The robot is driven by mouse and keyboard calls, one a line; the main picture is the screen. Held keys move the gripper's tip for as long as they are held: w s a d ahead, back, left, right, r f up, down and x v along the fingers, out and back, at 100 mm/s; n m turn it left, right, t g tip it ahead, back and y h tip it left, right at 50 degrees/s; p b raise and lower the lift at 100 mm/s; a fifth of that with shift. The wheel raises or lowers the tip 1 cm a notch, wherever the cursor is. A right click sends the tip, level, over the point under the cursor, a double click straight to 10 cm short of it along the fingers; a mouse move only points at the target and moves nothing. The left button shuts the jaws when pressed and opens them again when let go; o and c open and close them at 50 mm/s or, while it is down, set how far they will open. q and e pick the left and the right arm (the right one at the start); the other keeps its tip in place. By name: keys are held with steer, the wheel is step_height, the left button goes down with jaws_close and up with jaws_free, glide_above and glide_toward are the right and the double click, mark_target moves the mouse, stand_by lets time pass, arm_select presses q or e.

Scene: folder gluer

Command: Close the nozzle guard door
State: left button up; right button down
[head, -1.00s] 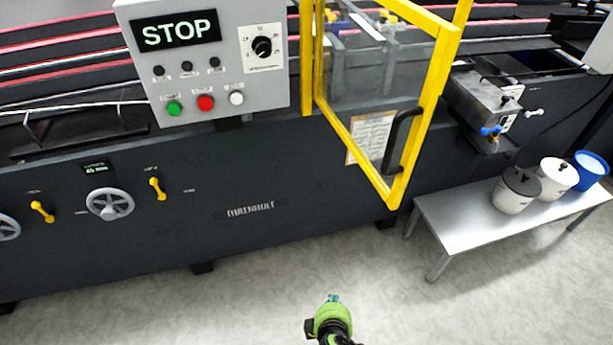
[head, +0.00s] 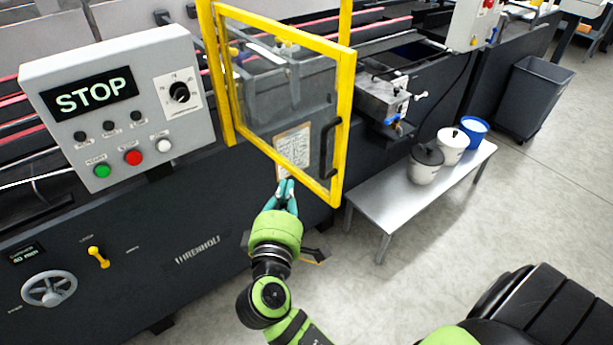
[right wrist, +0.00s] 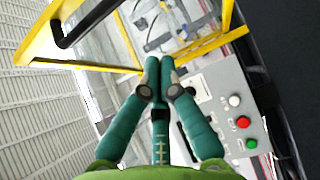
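The nozzle guard door (head: 345,110) is a yellow frame with a clear panel. It stands open, swung out from the machine, with its hinge side at the left post. Its black handle (head: 327,150) is on the right edge; door frame and handle also show at the upper left of the right wrist view (right wrist: 85,22). My right gripper (head: 286,183) is in front of the door's lower edge, left of the handle. Its teal fingertips (right wrist: 159,62) meet with nothing visible between them. I cannot tell whether it touches the frame. My left gripper is not in view.
A grey control panel (head: 190,135) with a STOP display is left of the door. A metal bench (head: 385,205) with pots (head: 427,165) and a blue bucket (head: 474,130) is at the right. A metal box (head: 380,97) with a valve sits behind the door's right side. Open floor lies in front.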

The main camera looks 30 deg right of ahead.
steer(key=d, duration=0.5)
steer(key=shift+w+d+p, duration=0.1)
steer(key=shift+w+p, duration=0.15)
steer(key=shift+p, duration=0.15)
steer(key=shift+d, duration=0.1)
